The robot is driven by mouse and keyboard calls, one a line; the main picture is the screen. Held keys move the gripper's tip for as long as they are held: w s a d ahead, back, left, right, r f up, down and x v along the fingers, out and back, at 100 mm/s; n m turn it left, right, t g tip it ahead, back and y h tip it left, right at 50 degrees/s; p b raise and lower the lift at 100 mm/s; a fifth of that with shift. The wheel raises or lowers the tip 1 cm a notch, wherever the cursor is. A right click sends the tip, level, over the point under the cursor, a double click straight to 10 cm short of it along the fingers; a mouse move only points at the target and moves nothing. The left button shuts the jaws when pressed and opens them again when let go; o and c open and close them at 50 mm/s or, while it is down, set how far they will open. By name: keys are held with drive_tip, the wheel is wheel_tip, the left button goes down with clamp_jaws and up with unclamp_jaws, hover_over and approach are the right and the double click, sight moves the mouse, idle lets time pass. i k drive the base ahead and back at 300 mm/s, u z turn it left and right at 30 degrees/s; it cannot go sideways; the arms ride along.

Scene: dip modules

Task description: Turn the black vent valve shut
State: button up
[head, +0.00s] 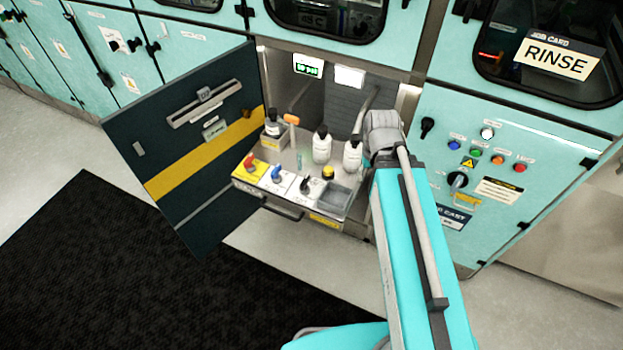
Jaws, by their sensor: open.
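The black vent valve (306,185) appears to be the small black handle on a white plate at the front of the pulled-out shelf (285,215). It stands to the right of a blue valve (277,172) and a red valve (249,163). Its handle is too small to tell its exact angle or whether it is open or shut. My arm reaches up from the bottom right to the right side of the open compartment. My gripper does not show; it is hidden behind or beyond the end of the arm. Nothing visibly touches the black valve.
White bottles (322,146) and an orange-topped tool (291,119) stand behind the valves. A yellow knob (328,172) and grey bin (342,195) lie right of them. The dark door (170,215) hangs open at left. A control panel (490,160) is at right.

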sight(302, 186)
drive_tip(key=z, duration=0.1)
drive_tip(key=k, duration=1.15)
drive_tip(key=u, duration=0.45)
drive_tip(key=i, duration=1)
drive_tip(key=z, duration=0.05)
